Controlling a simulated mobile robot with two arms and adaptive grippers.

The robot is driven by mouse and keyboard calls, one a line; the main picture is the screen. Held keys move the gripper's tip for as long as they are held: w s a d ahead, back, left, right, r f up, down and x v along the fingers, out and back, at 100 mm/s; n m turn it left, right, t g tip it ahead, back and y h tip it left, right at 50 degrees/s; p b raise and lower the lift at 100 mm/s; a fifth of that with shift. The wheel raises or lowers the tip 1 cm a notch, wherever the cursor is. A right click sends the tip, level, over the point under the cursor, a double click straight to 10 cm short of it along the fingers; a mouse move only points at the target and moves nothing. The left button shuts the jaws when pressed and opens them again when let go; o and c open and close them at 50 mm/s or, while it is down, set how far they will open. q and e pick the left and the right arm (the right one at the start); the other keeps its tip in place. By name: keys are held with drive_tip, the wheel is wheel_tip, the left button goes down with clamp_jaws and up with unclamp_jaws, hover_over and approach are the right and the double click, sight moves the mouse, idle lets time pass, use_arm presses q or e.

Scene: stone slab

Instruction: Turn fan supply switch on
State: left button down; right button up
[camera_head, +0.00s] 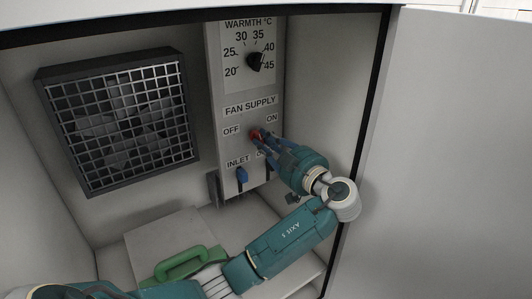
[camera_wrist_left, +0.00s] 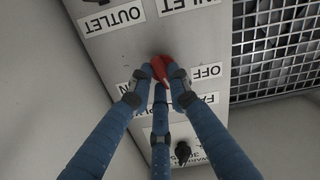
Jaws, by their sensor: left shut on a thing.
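The fan supply switch is a red knob (camera_head: 256,135) between the OFF and ON labels on a grey panel (camera_head: 220,90). It also shows in the left wrist view as a red knob (camera_wrist_left: 160,66). My left gripper (camera_head: 262,138) is at the knob, its blue fingers shut around it; the fingertips (camera_wrist_left: 160,76) touch its sides in the left wrist view. The fingers hide part of the knob, so I cannot tell its exact setting. My right gripper is not in view.
A black warmth dial (camera_head: 255,61) sits above the switch and a blue inlet switch (camera_head: 242,175) below it. A caged fan (camera_head: 122,118) is on the back wall at left. A box with a green handle (camera_head: 180,262) lies below. The open door (camera_head: 455,150) stands at right.

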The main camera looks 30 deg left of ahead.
use_arm(q)
drive_tip(key=f+m+b, duration=0.1)
drive_tip(key=b, duration=0.1)
drive_tip(key=shift+b, duration=0.3)
drive_tip(key=shift+r+m+p, duration=0.15)
drive_tip(key=shift+m+p, duration=0.05)
drive_tip(key=shift+m, duration=2.4)
drive_tip(key=shift+r+m+p, duration=0.15)
drive_tip(key=shift+m, duration=2.45)
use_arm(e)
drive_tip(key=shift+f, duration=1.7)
use_arm(q)
drive_tip(key=c, duration=1.6)
unclamp_jaws()
drive_tip(key=shift+d, duration=0.1)
drive_tip(key=shift+c, duration=0.2)
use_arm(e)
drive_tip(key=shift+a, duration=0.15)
use_arm(q)
drive_tip(key=shift+d, duration=0.1)
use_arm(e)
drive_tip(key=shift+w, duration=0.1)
